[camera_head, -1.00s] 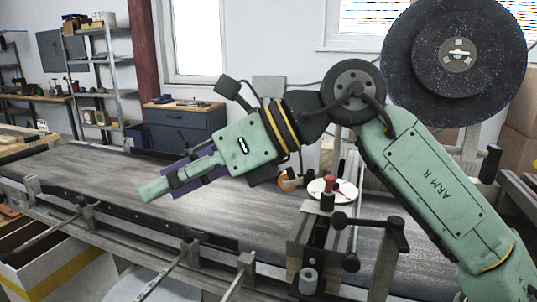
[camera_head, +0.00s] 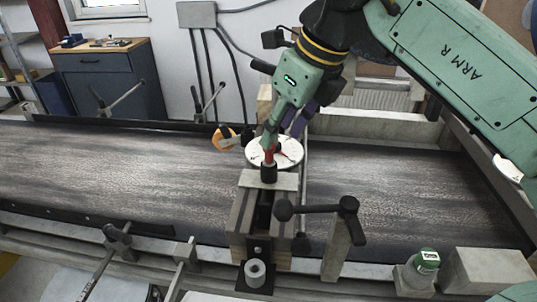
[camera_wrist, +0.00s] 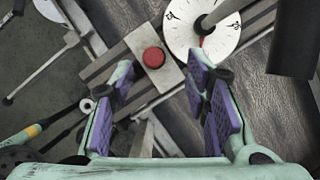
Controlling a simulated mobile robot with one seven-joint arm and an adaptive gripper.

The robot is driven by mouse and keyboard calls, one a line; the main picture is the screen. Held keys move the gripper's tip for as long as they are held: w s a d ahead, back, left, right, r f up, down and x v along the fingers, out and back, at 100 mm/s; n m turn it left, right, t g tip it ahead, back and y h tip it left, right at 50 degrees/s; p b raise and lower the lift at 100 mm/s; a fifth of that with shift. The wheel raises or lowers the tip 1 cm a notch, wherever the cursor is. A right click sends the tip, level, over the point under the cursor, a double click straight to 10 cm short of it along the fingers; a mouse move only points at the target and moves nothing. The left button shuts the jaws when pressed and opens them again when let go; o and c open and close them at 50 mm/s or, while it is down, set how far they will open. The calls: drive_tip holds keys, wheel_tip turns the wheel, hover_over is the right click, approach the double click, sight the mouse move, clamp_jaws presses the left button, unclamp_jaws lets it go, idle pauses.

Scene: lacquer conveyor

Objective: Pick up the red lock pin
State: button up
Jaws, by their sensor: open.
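The red lock pin (camera_head: 268,158) stands upright at the top of a grey and wooden clamp block (camera_head: 283,181), in a dark collar. In the wrist view, the pin's round red top (camera_wrist: 153,57) sits on a light plate, just beyond and between my fingertips. My gripper (camera_head: 280,136) is open and empty, pointing down just above the pin. In the wrist view, its purple-padded fingers (camera_wrist: 162,74) are spread to either side. The green finger partly overlaps the pin's top in the head view, and I cannot tell whether they touch.
A white dial disc (camera_head: 289,151) lies close behind the pin, with an orange ring (camera_head: 223,138) to its left. A black-knobbed lever (camera_head: 318,209) stands in front right. A green-capped jar (camera_head: 420,270) is at lower right. The dark conveyor belt (camera_head: 120,165) is clear at left.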

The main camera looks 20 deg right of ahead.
sight(268, 161)
drive_tip(key=x, duration=0.5)
drive_tip(key=shift+a+f, duration=0.15)
drive_tip(key=shift+a, duration=0.3)
drive_tip(key=shift+c, duration=0.6)
clamp_jaws()
